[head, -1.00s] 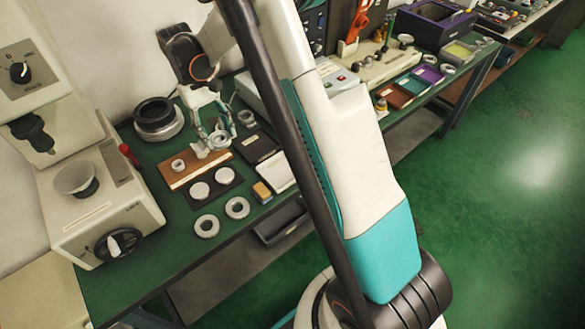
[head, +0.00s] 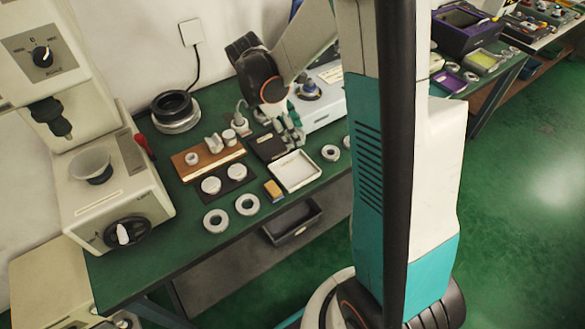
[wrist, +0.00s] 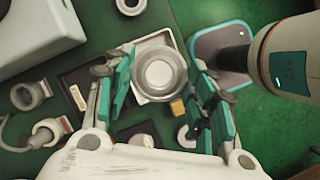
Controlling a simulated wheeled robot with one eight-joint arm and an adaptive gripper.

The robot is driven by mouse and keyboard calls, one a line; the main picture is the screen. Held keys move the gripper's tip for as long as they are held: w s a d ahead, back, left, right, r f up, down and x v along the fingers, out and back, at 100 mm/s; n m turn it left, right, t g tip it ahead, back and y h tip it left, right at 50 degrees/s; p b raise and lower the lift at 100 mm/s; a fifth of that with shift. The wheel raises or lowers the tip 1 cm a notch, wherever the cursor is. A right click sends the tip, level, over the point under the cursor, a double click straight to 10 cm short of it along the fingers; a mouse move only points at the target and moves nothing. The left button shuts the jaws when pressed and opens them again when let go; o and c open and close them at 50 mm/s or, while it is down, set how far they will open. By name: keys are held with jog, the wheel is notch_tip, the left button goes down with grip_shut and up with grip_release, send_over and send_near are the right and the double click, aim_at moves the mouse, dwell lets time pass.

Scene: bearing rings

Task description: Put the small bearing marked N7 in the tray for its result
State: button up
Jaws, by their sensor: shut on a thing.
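My gripper (head: 292,138) hangs over the bench beside the white shallow tray (head: 296,172). In the wrist view my gripper (wrist: 162,85) is shut on a small silver bearing ring (wrist: 160,74), held between the teal fingers. The ring appears above the white tray (wrist: 151,38), which shows around it. No N7 mark is readable. A purple tray (head: 449,68) and a yellow-green tray (head: 484,62) stand far right. My arm hides the bench between them and the white tray.
A wooden board (head: 216,163), a black plate with two pale discs (head: 236,186), loose rings (head: 216,221) and a yellow block (head: 273,191) lie nearby. A press-like machine (head: 118,195) stands left.

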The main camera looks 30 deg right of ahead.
aim_at(295, 172)
notch_tip(295, 172, down, 15)
jog(key=b, duration=0.4)
jog(key=shift+b, duration=0.3)
jog(key=shift+r, duration=0.1)
jog(key=shift+s+a+f+b, duration=0.1)
jog(key=shift+s+f+b, duration=0.05)
jog(key=shift+f+b, duration=0.4)
jog(key=shift+f, duration=0.1)
jog(key=shift+c, duration=1.2)
jog(key=o, duration=1.2)
jog(key=shift+s+a, duration=0.1)
jog(key=o, duration=0.4)
jog(key=shift+f, duration=0.1)
jog(key=shift+c, duration=0.2)
jog(key=shift+w+d+f, duration=0.1)
jog(key=shift+w+d, duration=0.1)
jog(key=shift+a, duration=0.1)
